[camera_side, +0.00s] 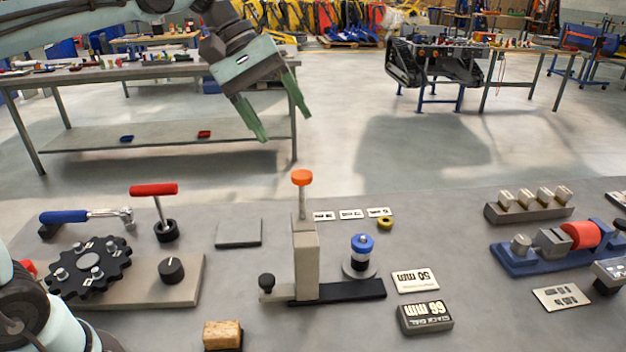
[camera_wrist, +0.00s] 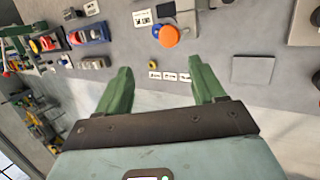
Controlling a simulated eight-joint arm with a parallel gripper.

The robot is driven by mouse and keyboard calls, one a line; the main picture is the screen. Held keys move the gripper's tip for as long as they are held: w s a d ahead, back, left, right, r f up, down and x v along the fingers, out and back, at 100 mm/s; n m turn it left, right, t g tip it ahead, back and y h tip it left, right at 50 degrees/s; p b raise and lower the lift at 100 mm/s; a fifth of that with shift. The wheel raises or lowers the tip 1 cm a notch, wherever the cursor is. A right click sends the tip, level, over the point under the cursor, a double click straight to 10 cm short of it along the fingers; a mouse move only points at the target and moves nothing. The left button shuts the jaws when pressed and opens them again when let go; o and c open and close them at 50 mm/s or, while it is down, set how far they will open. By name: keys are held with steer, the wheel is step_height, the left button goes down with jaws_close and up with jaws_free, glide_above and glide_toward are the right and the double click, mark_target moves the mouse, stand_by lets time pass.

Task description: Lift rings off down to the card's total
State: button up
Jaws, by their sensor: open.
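A short ring stack (camera_side: 362,252) stands on a round base in the side view, with a blue ring on top and pale and dark rings below. Its post pokes out at the top. A white card (camera_side: 415,281) reading 50 mm lies to its right. A dark block (camera_side: 425,318) in front bears a label that seems to read 66 mm. A small yellow ring (camera_side: 385,223) lies flat behind the stack. My gripper (camera_side: 280,122) is open and empty, high above the table's back edge. Its green fingers also show in the wrist view (camera_wrist: 159,66), pointing towards the table.
A tall beige column with an orange knob (camera_side: 302,178) stands just left of the stack; the knob shows in the wrist view (camera_wrist: 168,36). Small cards (camera_side: 350,214) lie behind. A geared dial (camera_side: 90,265) is at left; a blue fixture (camera_side: 550,248) is at right.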

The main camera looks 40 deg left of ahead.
steer(key=w+f+n+g+h, duration=0.45)
steer(key=w+n+h, duration=0.2)
steer(key=w, duration=0.45)
steer(key=g, duration=0.1)
glide_toward(361, 238)
steer(key=shift+h, duration=0.45)
steer(key=shift+w+a+f+x, duration=0.1)
steer(key=shift+f+x, duration=0.15)
steer(key=shift+x, duration=1.1)
steer(key=shift+w+a+f+x, duration=0.1)
steer(key=shift+f+x, duration=0.1)
steer(key=shift+x, duration=1.15)
steer(key=shift+a+f+x, duration=0.1)
steer(key=shift+f+x, duration=0.15)
steer(key=shift+x, duration=1.1)
steer(key=c, duration=1.1)
steer(key=shift+c, duration=0.3)
